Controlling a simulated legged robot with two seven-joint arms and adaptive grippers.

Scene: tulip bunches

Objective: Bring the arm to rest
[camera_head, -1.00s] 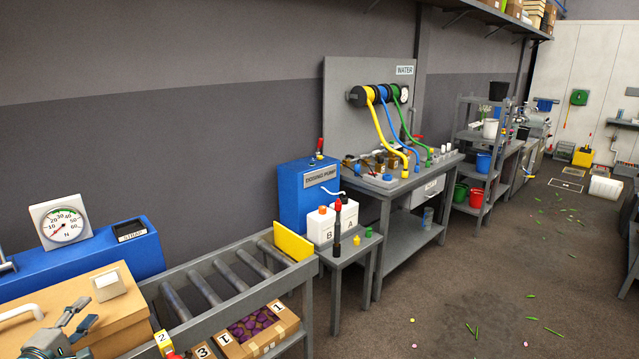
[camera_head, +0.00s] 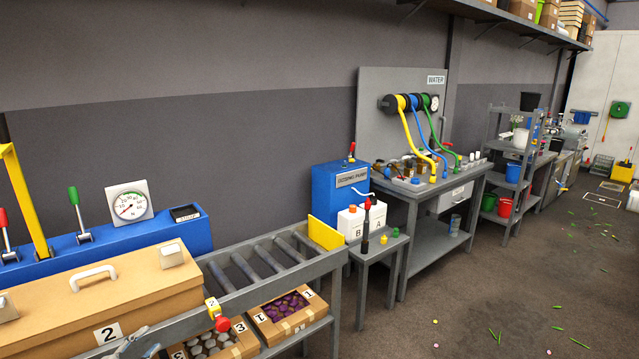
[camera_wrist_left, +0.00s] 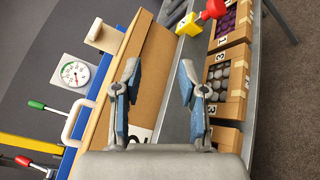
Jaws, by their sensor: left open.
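My left gripper (camera_head: 135,346) shows only in part at the bottom edge of the head view, in front of the long cardboard box marked 2 (camera_head: 150,290). In the left wrist view my left gripper (camera_wrist_left: 158,85) has its two blue-padded fingers spread apart, with nothing between them. Beyond the fingers lie the cardboard box (camera_wrist_left: 150,70) and the grey conveyor frame (camera_wrist_left: 200,40). My right gripper is in neither view.
A roller conveyor (camera_head: 225,290) stands beside the box, with open cartons (camera_head: 283,312) on a shelf below. A red-and-yellow control (camera_head: 217,315) hangs at its front edge. A blue gauge bench (camera_head: 110,240) stands behind.

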